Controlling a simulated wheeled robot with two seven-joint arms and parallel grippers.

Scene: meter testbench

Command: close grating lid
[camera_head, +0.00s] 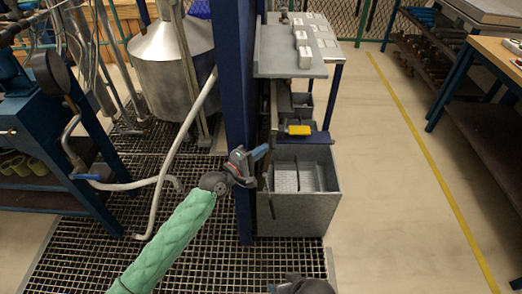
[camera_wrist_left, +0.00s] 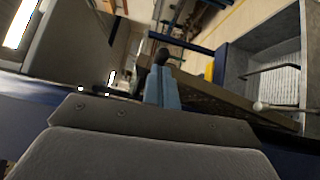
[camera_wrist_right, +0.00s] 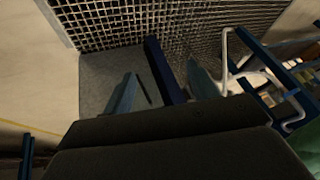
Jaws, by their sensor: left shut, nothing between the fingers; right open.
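A grey open-topped bin (camera_head: 306,214) stands beside the blue post, with pale mesh and a divider inside. A thin dark upright piece (camera_head: 268,180) at its left side looks like the grating lid seen nearly edge-on, standing open. In the left wrist view a brown textured strip (camera_wrist_left: 215,100) beside the bin (camera_wrist_left: 238,62) may be this lid. My left gripper (camera_head: 262,152) is shut and empty, close to the upright piece's top; contact cannot be told. My right gripper (camera_wrist_right: 163,88) is open and empty, above a grey surface; its wrist shows at the head view's bottom edge.
The tall blue post (camera_head: 236,120) stands just left of the bin, close to my left gripper. A yellow block (camera_head: 299,130) sits on the blue ledge behind the bin. A grey shelf (camera_head: 285,60) with white boxes is farther back. Clear floor (camera_head: 385,190) lies to the right.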

